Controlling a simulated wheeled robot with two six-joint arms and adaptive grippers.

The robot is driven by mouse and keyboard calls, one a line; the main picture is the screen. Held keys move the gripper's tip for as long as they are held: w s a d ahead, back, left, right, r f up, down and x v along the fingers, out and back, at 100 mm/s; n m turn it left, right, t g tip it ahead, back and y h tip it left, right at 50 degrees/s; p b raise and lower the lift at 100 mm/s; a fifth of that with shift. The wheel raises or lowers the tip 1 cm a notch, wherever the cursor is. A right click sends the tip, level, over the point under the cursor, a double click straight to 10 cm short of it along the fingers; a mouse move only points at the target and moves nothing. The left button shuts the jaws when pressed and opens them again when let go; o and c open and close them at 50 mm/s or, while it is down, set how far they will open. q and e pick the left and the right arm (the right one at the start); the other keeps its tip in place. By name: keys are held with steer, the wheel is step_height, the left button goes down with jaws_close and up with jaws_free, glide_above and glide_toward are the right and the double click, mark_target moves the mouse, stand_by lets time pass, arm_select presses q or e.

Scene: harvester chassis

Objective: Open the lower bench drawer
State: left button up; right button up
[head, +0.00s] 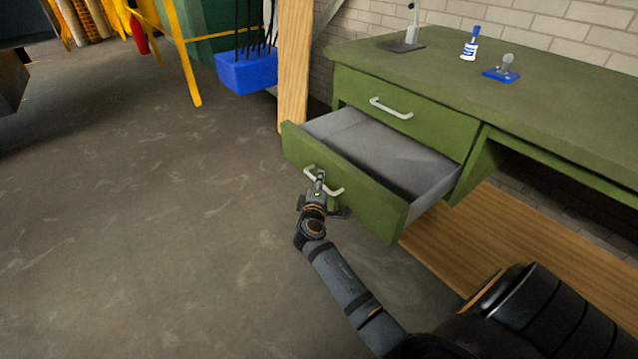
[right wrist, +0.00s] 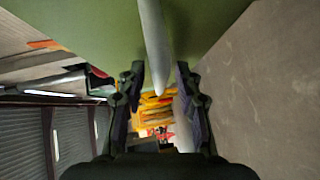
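The green lower bench drawer (head: 372,200) is pulled well out in the head view, and its grey inside shows empty. Its pale bar handle (head: 335,189) is on the front panel. My right gripper (head: 319,182) is at this handle. In the right wrist view, the handle (right wrist: 153,45) runs down between the two fingers of the right gripper (right wrist: 160,85). The fingers are apart, with a narrow gap visible on each side of the bar. My left gripper is not in view.
The upper drawer (head: 400,117) is shut above it. The green bench top (head: 560,105) carries a stand (head: 405,42), a white and blue bottle (head: 469,48) and a small blue-based item (head: 502,73). A blue bin (head: 247,73) stands behind. The floor (head: 150,220) to the left is clear.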

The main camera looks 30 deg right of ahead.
steer(key=shift+s, duration=0.1)
steer(key=v, duration=0.7)
steer(key=shift+s+a+r, duration=0.1)
